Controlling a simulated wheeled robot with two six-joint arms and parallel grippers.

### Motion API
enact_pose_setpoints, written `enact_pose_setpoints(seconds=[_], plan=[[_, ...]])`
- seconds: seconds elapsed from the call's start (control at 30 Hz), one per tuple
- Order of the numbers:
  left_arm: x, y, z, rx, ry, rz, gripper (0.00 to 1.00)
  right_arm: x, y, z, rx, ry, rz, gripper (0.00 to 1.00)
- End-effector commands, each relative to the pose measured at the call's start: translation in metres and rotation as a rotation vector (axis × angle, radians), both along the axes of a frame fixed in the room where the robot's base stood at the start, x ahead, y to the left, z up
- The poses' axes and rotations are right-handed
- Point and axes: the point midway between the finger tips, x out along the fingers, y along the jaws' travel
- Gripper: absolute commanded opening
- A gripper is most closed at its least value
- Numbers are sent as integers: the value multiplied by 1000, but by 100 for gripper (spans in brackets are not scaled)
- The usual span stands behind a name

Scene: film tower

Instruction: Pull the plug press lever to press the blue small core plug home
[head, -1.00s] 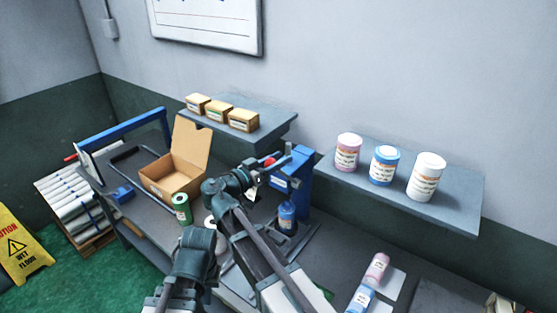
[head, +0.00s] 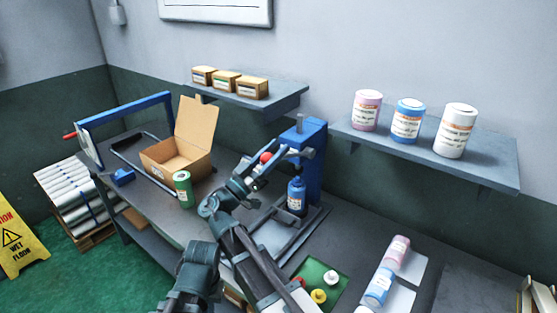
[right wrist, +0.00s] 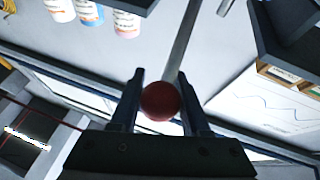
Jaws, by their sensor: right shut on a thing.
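The blue plug press (head: 309,168) stands at the back of the bench. Its lever ends in a red ball knob (head: 265,158). My right gripper (head: 258,168) is shut on this knob; in the right wrist view the knob (right wrist: 161,101) sits between the two fingers. A small blue labelled canister (head: 296,197) stands upright at the press, below the ram. Its plug is too small to tell apart, so I cannot see how deep it sits.
A green mat (head: 327,272) with white, yellow and red plugs lies in front of the press. Pink (head: 396,252) and blue (head: 379,287) rolls lie at the right. A green canister (head: 184,190) and open carton (head: 178,163) stand left. Shelves hang above.

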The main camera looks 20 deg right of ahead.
Motion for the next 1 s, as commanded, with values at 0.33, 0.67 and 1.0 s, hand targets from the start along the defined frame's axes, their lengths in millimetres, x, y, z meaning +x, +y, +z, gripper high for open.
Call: enact_pose_setpoints(seconds=[0.33, 0.67, 1.0], plan=[[0, 0, -90, 0, 0, 1, 0, -12, 16, -56, -145, -114, 1, 0], [0, 0, -146, 0, 0, 1, 0, -17, 22, -112, -146, -115, 2, 0], [0, 0, -196, 0, 0, 1, 0, -15, 17, -162, -146, -116, 0, 0]])
